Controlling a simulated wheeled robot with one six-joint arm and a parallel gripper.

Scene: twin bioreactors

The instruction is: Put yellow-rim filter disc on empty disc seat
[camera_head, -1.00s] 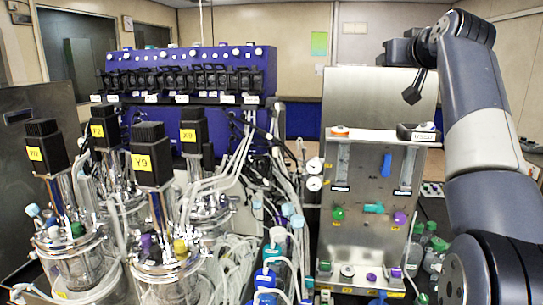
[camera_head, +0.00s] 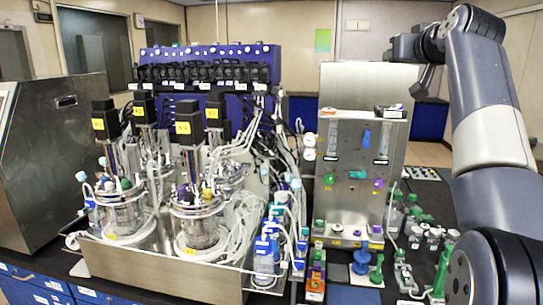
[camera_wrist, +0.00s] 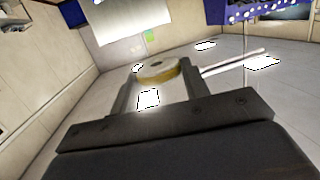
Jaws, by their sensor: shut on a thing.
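In the wrist view, my gripper (camera_wrist: 160,84) is shut on a pale round disc with a yellow rim (camera_wrist: 158,73), held flat between the two fingertips. The disc is clear of any surface there. In the head view, my arm reaches up on the right and its wrist end is in front of the steel panel's upper right; I cannot make out the disc there. A row of small round fittings (camera_head: 357,233) sits on the ledge at the panel's foot. I cannot tell which place is the empty disc seat.
The steel panel (camera_head: 345,185) carries coloured knobs and an orange-ringed round piece (camera_head: 328,112) on top, beside a small black tray (camera_head: 391,112). Glass bioreactors (camera_head: 198,220) with tubing stand left. Bottles (camera_head: 268,245) and a blue stand (camera_head: 361,262) crowd the panel's front.

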